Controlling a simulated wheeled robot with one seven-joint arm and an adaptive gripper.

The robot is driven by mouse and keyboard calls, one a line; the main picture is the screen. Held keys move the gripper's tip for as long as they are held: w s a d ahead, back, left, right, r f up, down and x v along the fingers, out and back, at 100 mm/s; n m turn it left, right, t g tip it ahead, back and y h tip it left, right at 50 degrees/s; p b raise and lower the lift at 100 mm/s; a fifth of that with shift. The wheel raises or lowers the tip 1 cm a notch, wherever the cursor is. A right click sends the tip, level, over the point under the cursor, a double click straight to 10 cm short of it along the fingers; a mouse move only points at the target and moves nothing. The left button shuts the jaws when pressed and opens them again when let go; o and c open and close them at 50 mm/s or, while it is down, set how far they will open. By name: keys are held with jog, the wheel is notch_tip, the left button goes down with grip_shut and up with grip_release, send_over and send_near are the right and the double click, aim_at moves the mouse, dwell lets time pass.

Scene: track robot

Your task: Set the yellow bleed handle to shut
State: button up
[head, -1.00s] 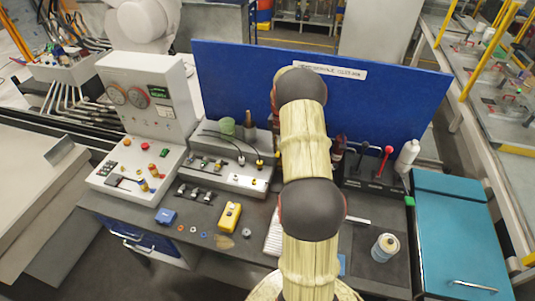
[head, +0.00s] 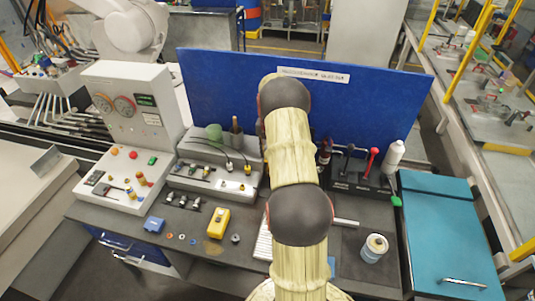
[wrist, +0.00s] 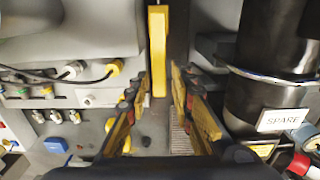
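A long yellow handle (wrist: 158,52) stands upright in the picture in the wrist view, at top centre. I take it to be the bleed handle. My gripper (wrist: 160,78) is open, with one finger on each side of the handle's lower end. Gaps show between the handle and both fingers, and I see no contact. In the head view my own arm covers the gripper and the handle.
A black cylinder with a SPARE label (wrist: 285,120) stands close on the right in the wrist view. A grey box with cable plugs (wrist: 75,70) is at left. On the bench are a yellow box (head: 218,222), a red-knobbed lever (head: 373,160) and a white bottle (head: 394,157).

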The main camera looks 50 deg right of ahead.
jog(key=shift+o, duration=1)
notch_tip(320, 180, up, 12)
dwell(0.4)
